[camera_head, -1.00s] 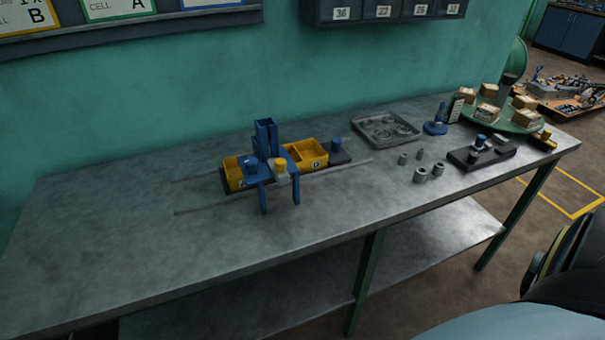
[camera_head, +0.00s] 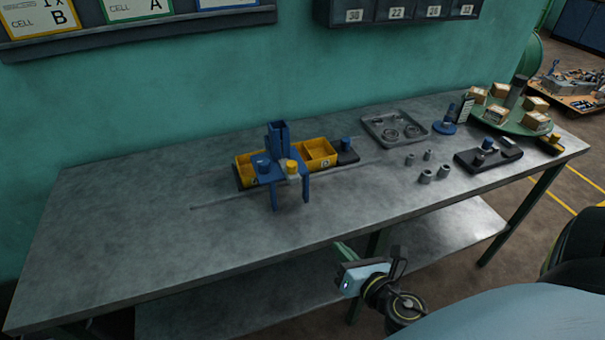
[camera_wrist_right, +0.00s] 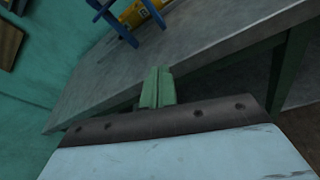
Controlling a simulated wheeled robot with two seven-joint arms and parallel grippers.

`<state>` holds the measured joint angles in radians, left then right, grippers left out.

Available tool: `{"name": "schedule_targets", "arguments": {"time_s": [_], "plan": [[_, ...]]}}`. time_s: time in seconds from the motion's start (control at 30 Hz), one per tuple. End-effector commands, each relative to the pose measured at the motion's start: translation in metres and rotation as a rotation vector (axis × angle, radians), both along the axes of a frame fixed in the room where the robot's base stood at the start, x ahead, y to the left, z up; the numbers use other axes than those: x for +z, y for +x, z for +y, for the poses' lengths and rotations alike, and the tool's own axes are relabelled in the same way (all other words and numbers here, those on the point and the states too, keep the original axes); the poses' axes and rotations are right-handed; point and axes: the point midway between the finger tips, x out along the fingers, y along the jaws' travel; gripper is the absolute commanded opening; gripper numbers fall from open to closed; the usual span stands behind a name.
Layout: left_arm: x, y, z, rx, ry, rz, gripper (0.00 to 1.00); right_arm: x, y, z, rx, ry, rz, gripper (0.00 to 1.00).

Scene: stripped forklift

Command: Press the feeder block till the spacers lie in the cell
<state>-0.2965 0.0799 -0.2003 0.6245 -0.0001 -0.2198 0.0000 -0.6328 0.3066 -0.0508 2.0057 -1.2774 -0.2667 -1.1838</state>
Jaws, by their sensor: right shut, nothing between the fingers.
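A blue feeder stand (camera_head: 279,150) with an upright chute straddles a yellow tray on the bench. A yellow-capped pale block (camera_head: 292,168) sits at the stand's front, beside a blue knob (camera_head: 262,165). The yellow tray's open cell (camera_head: 318,151) shows to the right of the stand and looks empty; its left part is partly hidden. The stand (camera_wrist_right: 118,22) and tray (camera_wrist_right: 138,14) also show at the top of the right wrist view. My right gripper (camera_head: 343,252) is shut and empty, in front of the bench edge and apart from the stand. Spacers inside the chute cannot be made out.
Thin rails (camera_head: 225,205) run beside the tray. Several grey cylinders (camera_head: 427,176), a grey parts tray (camera_head: 372,135), a dark fixture (camera_head: 470,160) and a green turntable with boxes (camera_head: 512,124) occupy the right side. The bench's left (camera_head: 120,230) is clear.

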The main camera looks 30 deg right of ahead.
Motion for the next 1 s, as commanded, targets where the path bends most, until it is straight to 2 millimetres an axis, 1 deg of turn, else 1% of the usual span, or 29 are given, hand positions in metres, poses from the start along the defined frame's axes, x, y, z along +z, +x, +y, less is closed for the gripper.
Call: {"name": "schedule_targets", "arguments": {"time_s": [0.03, 0.1, 0.2, 0.27, 0.37, 0.63, 0.73, 0.87, 1.0], "plan": [[0.004, -0.001, 0.0, 0.0, 0.0, 0.001, 0.36, 0.033, 0.002, 0.003, 0.036, -0.1, -0.053, 0.0], [0.006, -0.001, 0.0, 0.0, 0.0, 0.002, 0.36, 0.068, 0.004, 0.008, 0.068, -0.225, -0.115, 0.0], [0.008, -0.003, 0.0, 0.0, 0.001, 0.005, 0.36, 0.1, 0.004, 0.013, 0.094, -0.344, -0.173, 0.0], [0.008, -0.003, 0.0, 0.0, 0.001, 0.006, 0.36, 0.111, 0.003, 0.015, 0.101, -0.386, -0.194, 0.0], [0.008, -0.005, 0.001, 0.0, 0.001, 0.008, 0.36, 0.118, 0.003, 0.016, 0.105, -0.415, -0.207, 0.0], [0.008, -0.005, 0.001, 0.0, 0.001, 0.009, 0.36, 0.117, 0.003, 0.016, 0.104, -0.414, -0.207, 0.0], [0.01, -0.005, 0.001, 0.0, 0.001, 0.009, 0.36, 0.117, 0.006, 0.015, 0.104, -0.413, -0.207, 0.0], [0.017, -0.005, 0.001, 0.0, 0.001, 0.009, 0.36, 0.119, 0.018, 0.015, 0.103, -0.412, -0.208, 0.0], [0.028, -0.006, 0.001, 0.0, 0.001, 0.01, 0.36, 0.12, 0.04, 0.014, 0.104, -0.412, -0.208, 0.0]]}}
